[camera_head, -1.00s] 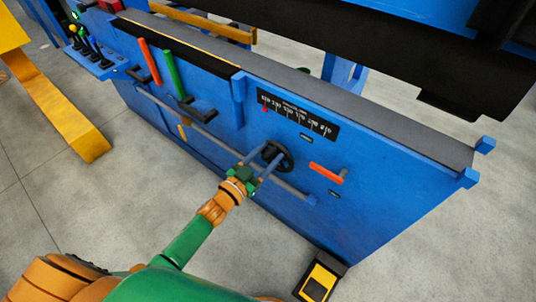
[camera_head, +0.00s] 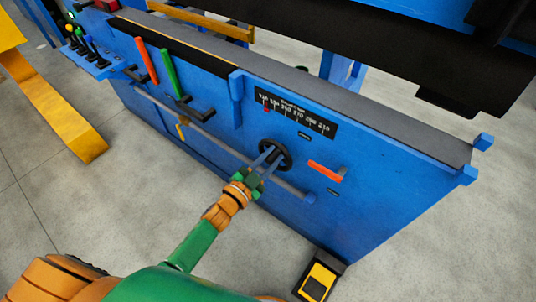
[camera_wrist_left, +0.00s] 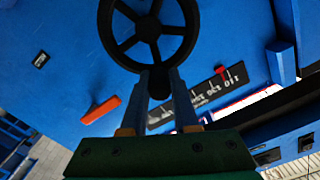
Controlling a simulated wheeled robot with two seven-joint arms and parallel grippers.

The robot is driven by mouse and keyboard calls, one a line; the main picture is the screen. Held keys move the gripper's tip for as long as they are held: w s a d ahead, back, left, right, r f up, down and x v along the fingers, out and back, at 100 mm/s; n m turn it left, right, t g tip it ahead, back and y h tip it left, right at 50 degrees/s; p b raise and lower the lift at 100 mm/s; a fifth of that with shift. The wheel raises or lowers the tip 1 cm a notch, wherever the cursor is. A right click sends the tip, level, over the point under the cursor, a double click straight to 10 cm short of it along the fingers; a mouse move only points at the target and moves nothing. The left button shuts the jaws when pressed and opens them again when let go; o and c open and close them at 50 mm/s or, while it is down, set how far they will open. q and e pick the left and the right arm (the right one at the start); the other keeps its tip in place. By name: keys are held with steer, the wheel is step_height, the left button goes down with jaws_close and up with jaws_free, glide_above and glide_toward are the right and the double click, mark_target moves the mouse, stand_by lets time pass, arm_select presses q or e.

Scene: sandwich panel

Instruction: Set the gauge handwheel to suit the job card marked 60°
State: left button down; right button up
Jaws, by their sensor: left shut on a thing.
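The black handwheel (camera_head: 274,155) sits on the blue machine's front panel, below the gauge strip. In the left wrist view the spoked handwheel (camera_wrist_left: 149,28) fills the top middle. My left gripper (camera_head: 268,157) is shut on the handwheel; its two fingers (camera_wrist_left: 160,82) reach the lower rim. The black gauge strip (camera_head: 296,115) carries white numbers, too small to read surely, and a red pointer (camera_head: 266,107) near its left end. The pointer also shows in the left wrist view (camera_wrist_left: 222,71). No job card marked 60° is readable. My right gripper is not in view.
An orange handle (camera_head: 325,171) sticks out right of the handwheel. A grey rail (camera_head: 215,140) runs along the panel, past the wheel's underside. Orange and green levers (camera_head: 174,72) stand to the left. A yellow-black box (camera_head: 317,281) lies on the floor below.

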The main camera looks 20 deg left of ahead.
mark_target(287, 160)
arm_select(q)
steer(key=shift+s+d+f+m+b, duration=0.15)
steer(key=shift+d+f+m+b, duration=0.3)
steer(key=shift+m, duration=0.9)
steer(key=shift+s+d+f+m+b, duration=0.2)
steer(key=shift+d+f+m+b, duration=0.25)
steer(key=shift+m, duration=0.85)
steer(key=shift+s+d+f+m+b, duration=0.15)
steer(key=shift+d+f+m+b, duration=0.3)
steer(key=shift+m, duration=0.9)
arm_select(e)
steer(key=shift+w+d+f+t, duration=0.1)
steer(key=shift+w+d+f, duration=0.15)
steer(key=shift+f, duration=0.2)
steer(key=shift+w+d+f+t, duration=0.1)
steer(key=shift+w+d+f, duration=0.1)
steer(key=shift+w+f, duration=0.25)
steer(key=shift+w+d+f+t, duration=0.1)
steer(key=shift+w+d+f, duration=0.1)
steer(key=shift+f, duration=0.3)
arm_select(q)
steer(key=shift+r, duration=0.1)
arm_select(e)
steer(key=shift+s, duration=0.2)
arm_select(q)
steer(key=c, duration=1)
jaws_free()
steer(key=o, duration=0.3)
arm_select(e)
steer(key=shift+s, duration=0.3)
